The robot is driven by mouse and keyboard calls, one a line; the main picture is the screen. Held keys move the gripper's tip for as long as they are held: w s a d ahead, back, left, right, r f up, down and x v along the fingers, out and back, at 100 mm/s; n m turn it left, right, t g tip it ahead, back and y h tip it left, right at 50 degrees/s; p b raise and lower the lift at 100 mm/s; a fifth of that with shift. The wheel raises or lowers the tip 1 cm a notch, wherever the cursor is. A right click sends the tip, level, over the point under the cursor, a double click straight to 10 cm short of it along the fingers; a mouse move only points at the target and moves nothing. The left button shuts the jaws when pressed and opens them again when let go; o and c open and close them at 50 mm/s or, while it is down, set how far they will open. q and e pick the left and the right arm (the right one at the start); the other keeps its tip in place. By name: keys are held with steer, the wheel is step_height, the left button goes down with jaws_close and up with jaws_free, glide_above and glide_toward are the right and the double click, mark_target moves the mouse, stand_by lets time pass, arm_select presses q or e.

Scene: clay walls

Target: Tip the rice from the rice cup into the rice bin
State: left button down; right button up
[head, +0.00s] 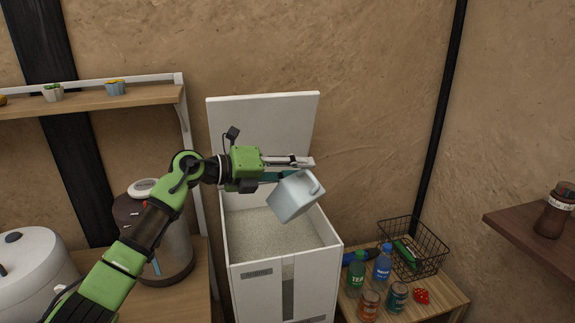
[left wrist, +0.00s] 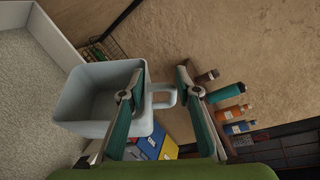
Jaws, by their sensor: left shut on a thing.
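The rice cup (head: 294,196) is a pale blue-grey square cup, strongly tilted above the open rice bin (head: 311,275). My left gripper (head: 290,168) is shut on the cup at its handle side. In the left wrist view the handle (left wrist: 162,97) lies between the fingers (left wrist: 160,90), and the cup (left wrist: 85,128) shows its open mouth. The visible inside of the cup looks bare, with no clear rice. The white bin has its lid (head: 262,112) raised and pale rice (head: 262,232) lying inside. No falling rice is visible. My right gripper is not in view.
A low wooden table right of the bin holds bottles (head: 382,264), cans (head: 368,304) and a wire basket (head: 412,245). A glass-bodied appliance (head: 170,250) and a white cooker (head: 32,270) stand left. A wall shelf (head: 95,102) is at upper left.

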mark_target(314, 191)
arm_select(q)
steer(key=shift+s+d+f+m+y+b, duration=0.5)
steer(key=shift+s+d+m, duration=0.2)
steer(key=shift+m, duration=0.2)
steer(key=shift+s+d+f+m+t+y+b, duration=0.2)
steer(key=shift+s+d+f+m+y+b, duration=0.15)
steer(key=shift+f+m, duration=0.2)
steer(key=shift+s+d+f+m+t+y+b, duration=0.2)
steer(key=shift+s+d+f+m+y, duration=0.2)
steer(key=shift+m, duration=0.25)
steer(key=f+m+b, duration=0.1)
steer(key=f+m+t+y+b, duration=0.1)
steer(key=b, duration=0.1)
steer(key=d+m+y+b, duration=0.1)
steer(key=b, duration=0.1)
steer(key=shift+s+f+m+t, duration=0.3)
steer(key=shift+s+f+t, duration=0.05)
steer(key=shift+f+t, duration=0.05)
steer(key=shift+r, duration=1.1)
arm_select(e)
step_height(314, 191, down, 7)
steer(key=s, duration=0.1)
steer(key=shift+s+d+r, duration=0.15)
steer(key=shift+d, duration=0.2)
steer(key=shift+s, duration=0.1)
